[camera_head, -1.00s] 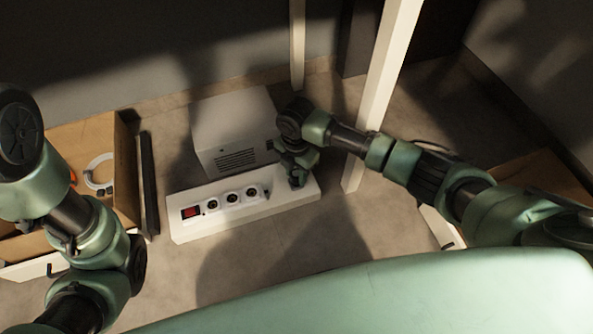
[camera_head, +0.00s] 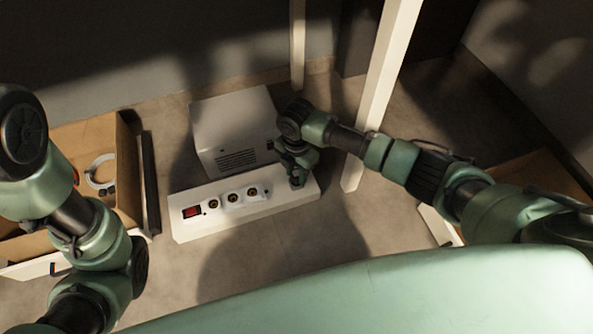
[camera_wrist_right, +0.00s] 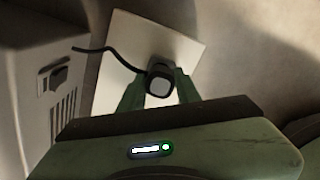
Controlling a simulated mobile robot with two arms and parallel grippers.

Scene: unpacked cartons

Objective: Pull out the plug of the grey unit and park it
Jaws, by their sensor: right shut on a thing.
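The grey unit (camera_head: 235,130) is a box with a slotted vent, standing behind a white power strip (camera_head: 225,222). The strip has a red switch (camera_head: 191,212) at its left end and a row of round sockets. My right gripper (camera_head: 297,180) is at the strip's right end. In the right wrist view, my right gripper (camera_wrist_right: 160,88) is shut on a dark plug (camera_wrist_right: 161,79) with a pale end face. A black cable (camera_wrist_right: 95,49) runs from it toward the unit. I cannot tell whether the plug is seated. My left gripper is not visible; only my left arm shows.
A cardboard carton (camera_head: 75,140) holding a white ring-shaped coil (camera_head: 100,171) stands at the left. A dark bar (camera_head: 150,185) lies beside it. A white post (camera_head: 383,90) rises behind my right forearm. Another carton (camera_head: 545,180) is at the right. Floor in front of the strip is clear.

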